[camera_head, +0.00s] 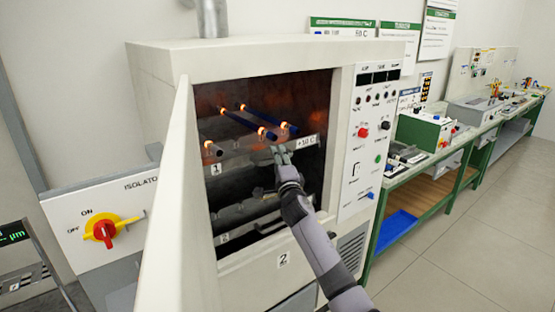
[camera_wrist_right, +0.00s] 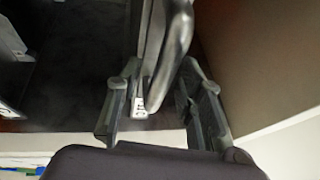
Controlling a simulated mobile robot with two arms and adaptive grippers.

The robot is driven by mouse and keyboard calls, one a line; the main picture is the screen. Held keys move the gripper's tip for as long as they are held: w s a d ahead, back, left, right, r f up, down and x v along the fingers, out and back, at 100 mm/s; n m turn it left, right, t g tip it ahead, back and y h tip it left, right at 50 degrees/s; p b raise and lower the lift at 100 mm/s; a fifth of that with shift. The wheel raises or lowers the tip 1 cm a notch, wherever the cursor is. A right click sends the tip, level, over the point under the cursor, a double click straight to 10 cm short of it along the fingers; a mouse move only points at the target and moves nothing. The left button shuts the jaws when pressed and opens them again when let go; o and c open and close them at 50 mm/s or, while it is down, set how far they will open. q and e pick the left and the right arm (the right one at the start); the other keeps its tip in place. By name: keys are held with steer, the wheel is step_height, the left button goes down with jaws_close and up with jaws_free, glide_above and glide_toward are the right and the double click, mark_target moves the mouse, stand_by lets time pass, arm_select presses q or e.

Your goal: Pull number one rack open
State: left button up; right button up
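The number one rack (camera_head: 240,146) is the upper rack inside the open oven, with a "1" label (camera_head: 216,169) at its front left. Blue rods (camera_head: 249,124) with glowing orange ends lie across it. My right gripper (camera_head: 279,154) is at the front of this rack, near the "+10 C" label. In the right wrist view, a grey metal bar (camera_wrist_right: 169,55) runs between the spread fingers of my right gripper (camera_wrist_right: 160,103). The fingers look open around the bar; I cannot tell whether they touch it. My left gripper is out of view.
The oven door (camera_head: 170,215) stands open on the left, close to the opening. A control panel (camera_head: 370,140) flanks the opening on the right. An isolator switch (camera_head: 103,230) is at left; benches (camera_head: 415,180) stand at right.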

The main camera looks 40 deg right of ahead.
jaws_close()
stand_by(0.4)
stand_by(0.4)
